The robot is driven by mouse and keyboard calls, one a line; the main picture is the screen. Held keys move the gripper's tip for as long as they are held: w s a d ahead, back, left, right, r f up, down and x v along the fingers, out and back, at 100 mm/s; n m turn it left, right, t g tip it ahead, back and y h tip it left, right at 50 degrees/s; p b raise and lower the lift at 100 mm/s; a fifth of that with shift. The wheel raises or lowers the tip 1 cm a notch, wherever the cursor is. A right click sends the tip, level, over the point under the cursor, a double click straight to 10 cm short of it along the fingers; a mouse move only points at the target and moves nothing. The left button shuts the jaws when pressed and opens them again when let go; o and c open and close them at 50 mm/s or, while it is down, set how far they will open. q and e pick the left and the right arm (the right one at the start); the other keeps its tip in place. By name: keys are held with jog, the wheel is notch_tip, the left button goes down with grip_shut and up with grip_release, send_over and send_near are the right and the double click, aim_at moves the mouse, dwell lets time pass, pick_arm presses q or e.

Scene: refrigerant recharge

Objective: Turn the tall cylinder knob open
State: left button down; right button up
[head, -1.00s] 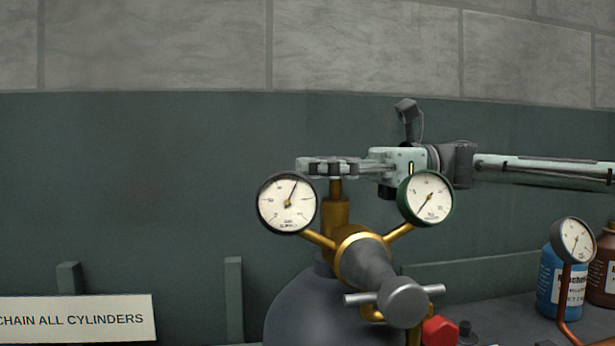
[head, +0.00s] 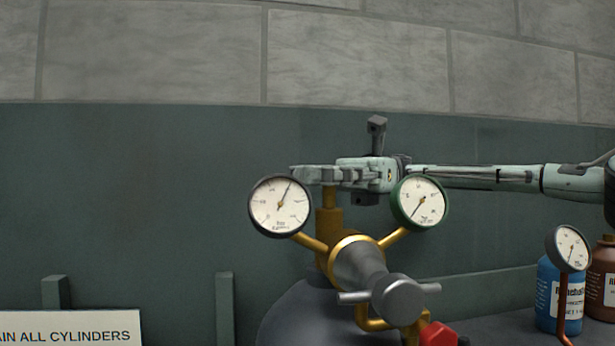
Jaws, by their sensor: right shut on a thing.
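The tall cylinder (head: 295,318) is grey and stands in the lower middle of the head view, with only its top showing. A brass valve stem (head: 328,225) rises from it. My right gripper (head: 318,174) comes in from the right and is shut at the top of that stem. The tall cylinder knob is largely hidden by the gripper's fingers, so its turn cannot be seen. A brass regulator (head: 355,250) on the cylinder carries a left gauge (head: 280,205) and a green-rimmed right gauge (head: 419,202). My left gripper is not in view.
A grey T-handle (head: 398,299) sticks out at the front of the regulator. A red knob (head: 438,335) is below it. A blue bottle (head: 560,295), a brown bottle (head: 602,280) and a small gauge (head: 568,248) stand at right. A sign (head: 70,328) is at lower left.

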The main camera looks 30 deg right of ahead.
dwell(0.3)
jog(key=o, duration=1.4)
notch_tip(320, 180, up, 10)
jog(key=shift+r, duration=0.1)
